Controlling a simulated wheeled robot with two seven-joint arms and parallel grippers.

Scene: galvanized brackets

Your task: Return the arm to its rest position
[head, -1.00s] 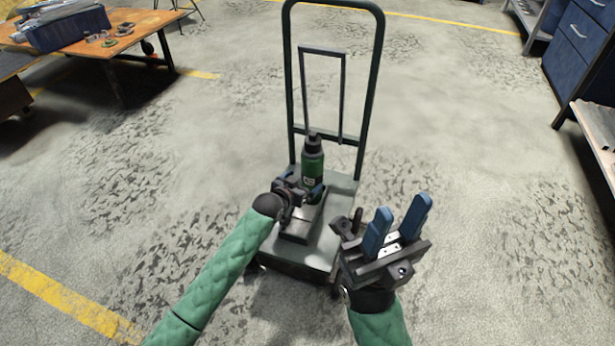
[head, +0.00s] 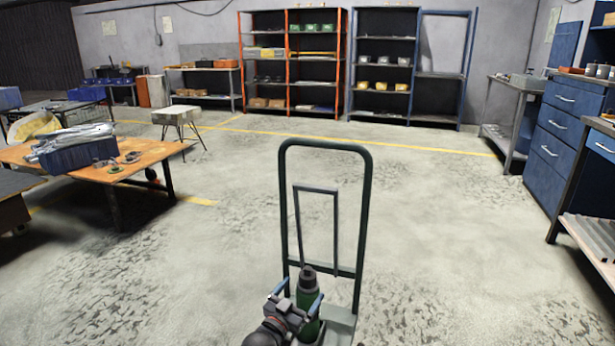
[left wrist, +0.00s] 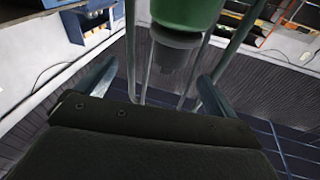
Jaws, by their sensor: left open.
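A green bottle (head: 308,292) with a dark cap stands upright on the platform of a dark green hand trolley (head: 366,220). My left gripper (head: 298,294) is at the bottom of the head view, just in front of the bottle, its blue fingers spread open and nothing gripped. In the left wrist view the open fingers (left wrist: 157,85) frame the view, and the bottle's green body (left wrist: 187,12) and dark cap (left wrist: 174,48) show past them at the top. Whether a finger touches the bottle cannot be told. My right gripper is out of view.
An orange-topped table (head: 150,165) with a blue bin (head: 75,152) stands at left. Blue drawers (head: 562,125) and a bench stand at right. Shelving (head: 340,60) lines the back wall. The floor around the trolley is open.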

